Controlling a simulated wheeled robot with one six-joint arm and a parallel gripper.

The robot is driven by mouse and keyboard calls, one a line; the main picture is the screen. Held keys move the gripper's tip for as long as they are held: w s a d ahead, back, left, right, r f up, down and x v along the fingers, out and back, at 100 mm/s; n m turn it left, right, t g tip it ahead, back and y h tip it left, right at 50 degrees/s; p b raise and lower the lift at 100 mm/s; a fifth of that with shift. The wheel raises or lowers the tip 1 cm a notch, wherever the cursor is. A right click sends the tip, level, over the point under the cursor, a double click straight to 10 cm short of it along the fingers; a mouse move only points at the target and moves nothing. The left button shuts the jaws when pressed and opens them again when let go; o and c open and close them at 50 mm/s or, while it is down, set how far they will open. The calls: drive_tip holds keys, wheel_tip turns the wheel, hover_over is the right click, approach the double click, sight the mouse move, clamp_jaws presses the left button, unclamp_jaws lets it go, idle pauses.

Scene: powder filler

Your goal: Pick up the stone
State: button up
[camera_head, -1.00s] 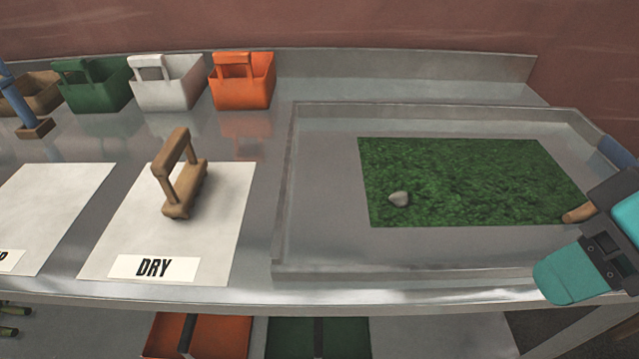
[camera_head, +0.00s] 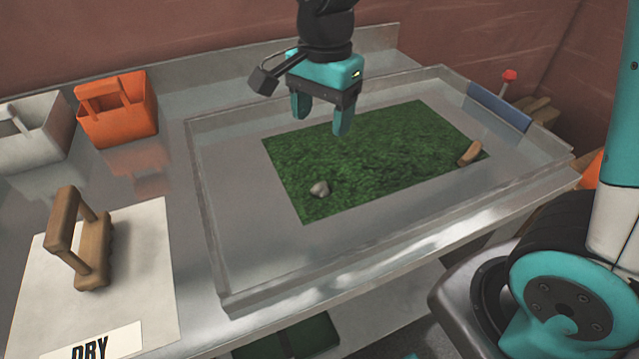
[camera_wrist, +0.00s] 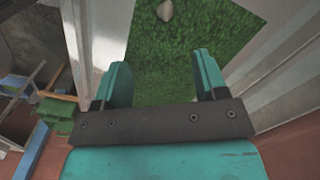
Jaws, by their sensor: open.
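The stone (camera_head: 320,188) is small and grey. It lies on the near left part of the green grass mat (camera_head: 395,150), inside the shallow metal tray (camera_head: 265,285). In the wrist view the stone (camera_wrist: 165,11) shows at the top edge, beyond the fingertips. My gripper (camera_head: 321,122) is open and empty, with teal fingers pointing down above the far left side of the mat. It is apart from the stone, which lies lower and nearer the camera. In the wrist view the fingers (camera_wrist: 160,72) are spread with mat between them.
A brown piece (camera_head: 470,152) lies at the mat's right edge. A wooden-handled tool (camera_head: 95,250) stands on a white "DRY" sheet at left. Orange (camera_head: 115,112) and white (camera_head: 35,135) baskets stand behind. The tray's raised rim surrounds the mat, with bare metal around it.

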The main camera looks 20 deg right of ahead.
drive_tip(key=w+m, duration=0.1)
drive_tip(key=m+p, duration=0.1)
hover_over(320, 185)
wheel_tip(320, 185, down, 12)
drive_tip(key=shift+s+d+f, duration=0.1)
drive_tip(key=shift+f+p, duration=0.6)
drive_tip(key=shift+f, duration=2.25)
drive_tip(key=c, duration=1)
drive_tip(key=shift+r, duration=0.1)
